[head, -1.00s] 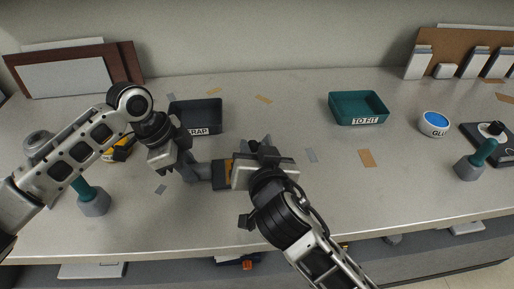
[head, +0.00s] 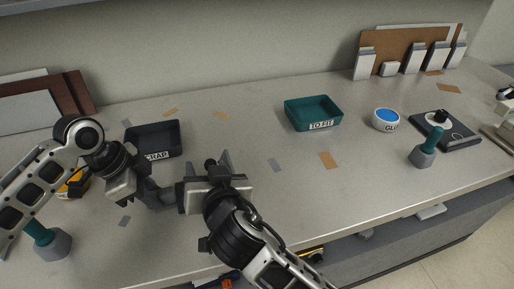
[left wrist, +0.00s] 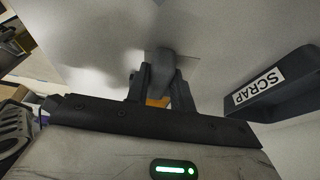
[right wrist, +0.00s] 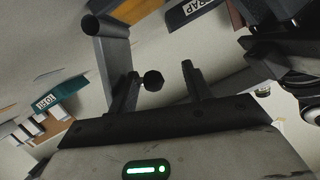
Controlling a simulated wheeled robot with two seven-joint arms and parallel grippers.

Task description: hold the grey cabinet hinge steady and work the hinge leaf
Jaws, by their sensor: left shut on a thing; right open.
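My left gripper (head: 152,192) is low over the bench in front of the SCRAP tray, its jaws shut on the grey hinge. In the left wrist view the hinge (left wrist: 161,62) stands between the two fingers, with a small orange patch low behind it. In the right wrist view a grey plate with a rounded end (right wrist: 116,50), which looks like the hinge leaf, passes beside the left finger. My right gripper (right wrist: 158,88) is open, with a dark round knob between its fingers. In the head view the wrists hide most of the hinge, and contact with the right fingers cannot be told.
The dark SCRAP tray (head: 133,139) stands just behind the grippers. The teal TO FIT tray (head: 338,119), a glue tub (head: 386,119) and a teal-handled tool (head: 427,150) are further right. Another such tool (head: 47,240) is under my left arm. The bench centre is mostly clear.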

